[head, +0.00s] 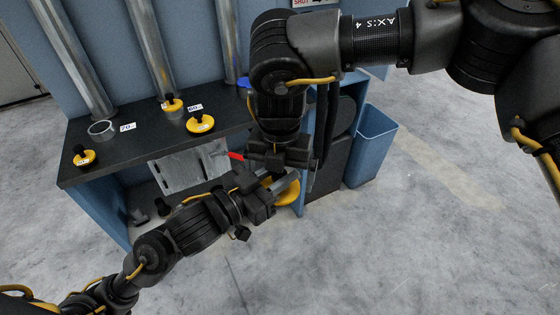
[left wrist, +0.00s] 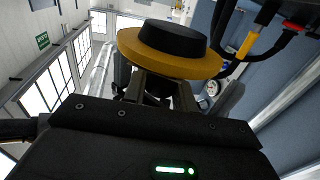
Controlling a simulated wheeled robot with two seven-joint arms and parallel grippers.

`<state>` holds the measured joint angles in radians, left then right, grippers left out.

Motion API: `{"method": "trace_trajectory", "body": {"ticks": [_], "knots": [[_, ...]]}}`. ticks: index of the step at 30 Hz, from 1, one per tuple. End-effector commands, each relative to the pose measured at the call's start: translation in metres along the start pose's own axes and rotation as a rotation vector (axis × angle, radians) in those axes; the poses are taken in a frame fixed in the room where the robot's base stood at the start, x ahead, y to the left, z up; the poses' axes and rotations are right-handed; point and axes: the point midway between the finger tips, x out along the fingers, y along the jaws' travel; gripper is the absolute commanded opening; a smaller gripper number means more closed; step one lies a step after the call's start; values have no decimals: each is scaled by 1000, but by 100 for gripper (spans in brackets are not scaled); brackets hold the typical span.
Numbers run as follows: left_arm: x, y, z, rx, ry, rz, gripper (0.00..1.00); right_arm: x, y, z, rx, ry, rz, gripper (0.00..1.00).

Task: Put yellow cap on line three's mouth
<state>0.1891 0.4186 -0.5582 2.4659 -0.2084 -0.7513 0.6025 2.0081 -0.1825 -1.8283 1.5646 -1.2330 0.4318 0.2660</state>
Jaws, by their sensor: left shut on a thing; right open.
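My left gripper (head: 272,186) is shut on a large yellow cap (head: 289,192), held in front of the bench's right end. In the left wrist view this yellow cap (left wrist: 165,53) has a wide yellow rim and a black raised part, and sits at the finger ends. My right gripper (head: 280,163) is open, pointing down just above the left gripper and the cap; whether it touches them is unclear. Three metal pipes (head: 78,60), (head: 152,48), (head: 230,40) come down to the bench. Line numbers are unreadable, and the rightmost pipe's lower end is partly hidden.
A blue object (head: 244,82) shows behind my right arm. A blue bin (head: 370,150) stands right; floor there is clear.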

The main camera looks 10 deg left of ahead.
Motion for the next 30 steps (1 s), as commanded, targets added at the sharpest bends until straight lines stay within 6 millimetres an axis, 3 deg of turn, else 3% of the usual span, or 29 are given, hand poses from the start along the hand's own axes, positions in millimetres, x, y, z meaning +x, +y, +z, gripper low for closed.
{"method": "trace_trajectory", "body": {"ticks": [11,22,23,27,29,30], "knots": [[0,0,0,0,1,0,1,5,0,0,0,1,-1,100],[0,0,0,0,1,0,1,5,0,0,0,0,0,52],[0,0,0,0,1,0,31,5,0,0,0,0,0,52],[0,0,0,0,1,-1,49,5,0,0,0,1,-1,52],[0,0,0,0,0,-1,51,5,0,0,0,1,-1,52],[0,-1,0,0,0,-2,46,5,0,0,-1,1,-1,52]]}}
